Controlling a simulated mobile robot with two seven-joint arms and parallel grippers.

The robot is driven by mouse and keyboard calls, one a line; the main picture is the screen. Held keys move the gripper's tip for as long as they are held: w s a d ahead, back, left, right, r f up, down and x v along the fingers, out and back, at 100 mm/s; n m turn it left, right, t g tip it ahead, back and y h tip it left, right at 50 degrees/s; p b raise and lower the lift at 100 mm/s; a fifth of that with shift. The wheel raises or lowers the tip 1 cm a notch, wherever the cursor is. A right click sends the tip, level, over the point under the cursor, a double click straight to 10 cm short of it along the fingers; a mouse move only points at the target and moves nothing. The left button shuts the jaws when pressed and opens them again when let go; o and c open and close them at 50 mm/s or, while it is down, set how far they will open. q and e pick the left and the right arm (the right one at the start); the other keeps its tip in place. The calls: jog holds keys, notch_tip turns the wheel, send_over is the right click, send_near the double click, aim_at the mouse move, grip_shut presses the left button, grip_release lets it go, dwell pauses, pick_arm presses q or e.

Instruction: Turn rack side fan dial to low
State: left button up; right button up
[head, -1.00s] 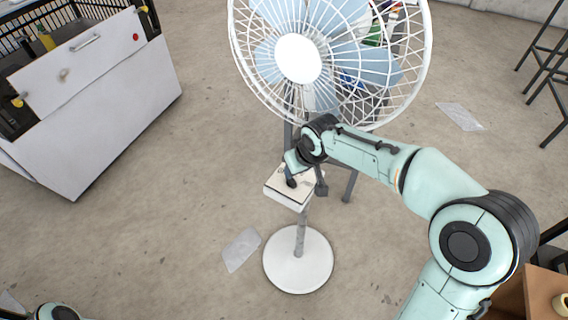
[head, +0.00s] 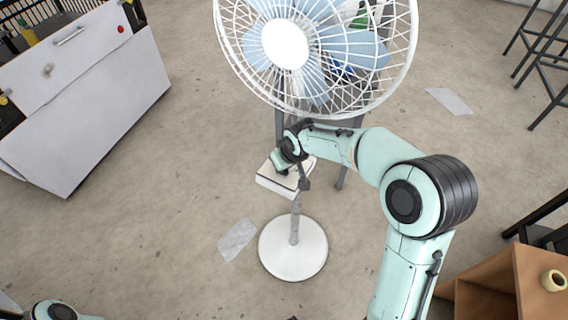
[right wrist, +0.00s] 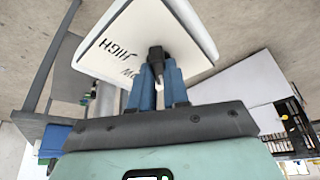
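The white fan (head: 283,45) stands on a round base (head: 293,248), with a white control box (head: 273,181) on its pole. In the right wrist view the box's panel (right wrist: 125,45) shows "HIGH" and part of a word ending in "OW", both inverted. The dark dial (right wrist: 157,56) stands out from this panel. My right gripper (right wrist: 160,73) has its two blue fingers close together on either side of the dial, seemingly pinching it. In the head view my right wrist hides the dial and fingertips. Only a piece of my left arm shows at the lower left.
A white cabinet (head: 95,110) stands at the left and a brown wooden shelf unit (head: 500,285) at the lower right. Dark stools (head: 545,60) are at the upper right. Paper sheets (head: 238,239) lie on the open floor around the fan.

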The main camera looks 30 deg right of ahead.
pick_arm(q)
jog(key=shift+s+f, duration=0.1)
jog(key=shift+f, duration=0.1)
pick_arm(e)
grip_shut()
jog(key=m+h+b, duration=0.1)
jog(key=m+b, duration=0.1)
jog(key=m, duration=0.1)
jog(key=shift+a+f+m+b, duration=0.1)
jog(key=shift+a+m+b, duration=0.05)
jog(key=shift+m+b, duration=0.25)
jog(key=m+h+b, duration=0.1)
jog(key=m, duration=0.1)
jog(key=shift+w+m+b, duration=0.1)
jog(key=shift+m+b, duration=0.2)
jog(key=m+g+h, duration=0.1)
jog(key=m, duration=0.1)
jog(key=shift+a+m+b, duration=0.1)
jog(key=shift+m+b, duration=0.2)
jog(key=shift+b, duration=0.1)
pick_arm(q)
jog(key=shift+s+f, duration=0.35)
jog(key=shift+f, duration=0.55)
jog(key=shift+s+f, duration=0.4)
jog(key=shift+f, duration=0.55)
jog(key=shift+s+f, duration=0.35)
jog(key=shift+f, duration=0.55)
pick_arm(e)
jog(key=shift+m+g+h, duration=0.4)
jog(key=shift+m, duration=1.1)
